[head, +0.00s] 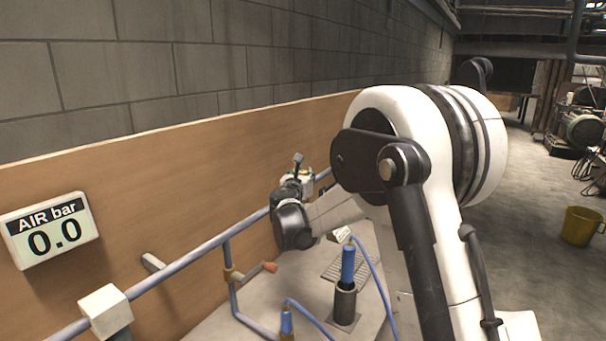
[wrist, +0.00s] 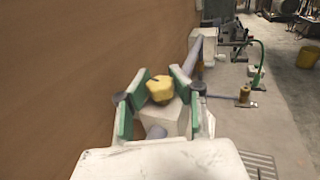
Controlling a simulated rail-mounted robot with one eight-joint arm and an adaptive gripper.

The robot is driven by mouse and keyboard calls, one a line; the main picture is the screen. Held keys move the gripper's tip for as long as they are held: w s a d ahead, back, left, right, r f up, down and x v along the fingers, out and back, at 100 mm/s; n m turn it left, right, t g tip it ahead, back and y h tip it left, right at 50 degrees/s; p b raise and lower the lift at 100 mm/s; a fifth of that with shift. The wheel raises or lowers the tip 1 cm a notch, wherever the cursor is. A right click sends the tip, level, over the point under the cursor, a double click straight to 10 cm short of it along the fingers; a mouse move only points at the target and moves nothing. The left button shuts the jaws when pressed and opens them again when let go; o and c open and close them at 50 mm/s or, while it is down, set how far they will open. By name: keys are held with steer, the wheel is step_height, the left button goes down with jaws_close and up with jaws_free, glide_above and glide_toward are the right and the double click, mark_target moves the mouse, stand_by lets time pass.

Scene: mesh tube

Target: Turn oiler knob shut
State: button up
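The oiler knob is a yellow knob (wrist: 160,89) on top of a white block on the pipe. A small dark mark shows on its upper side. My gripper (wrist: 157,96) has green-padded fingers standing apart on both sides of the knob in the wrist view, with small gaps between pads and knob. It is open and appears not to touch the knob. In the head view my gripper (head: 299,178) is small and partly hidden by my wrist, beside the wooden panel; the knob cannot be made out there.
A blue-grey pipe (head: 190,258) runs along the wooden panel (head: 150,180). A display (head: 50,230) reads AIR bar 0.0. A red-tipped lever (head: 269,267) and a blue-topped cylinder (head: 347,265) stand near my arm. A yellow bucket (head: 580,226) is on the floor at right.

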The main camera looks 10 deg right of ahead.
jaws_close()
steer(key=shift+y, duration=0.3)
steer(key=shift+d+f+n+t+y+b, duration=0.15)
steer(key=shift+n+t+y+b, duration=0.25)
steer(key=shift+n+y+b, duration=0.35)
steer(key=shift+n+t+y+b, duration=0.4)
steer(key=shift+n+y+b, duration=0.95)
steer(key=shift+y, duration=1.3)
steer(key=shift+n+p, duration=0.3)
steer(key=shift+p, duration=0.05)
steer(key=o, duration=0.8)
jaws_free()
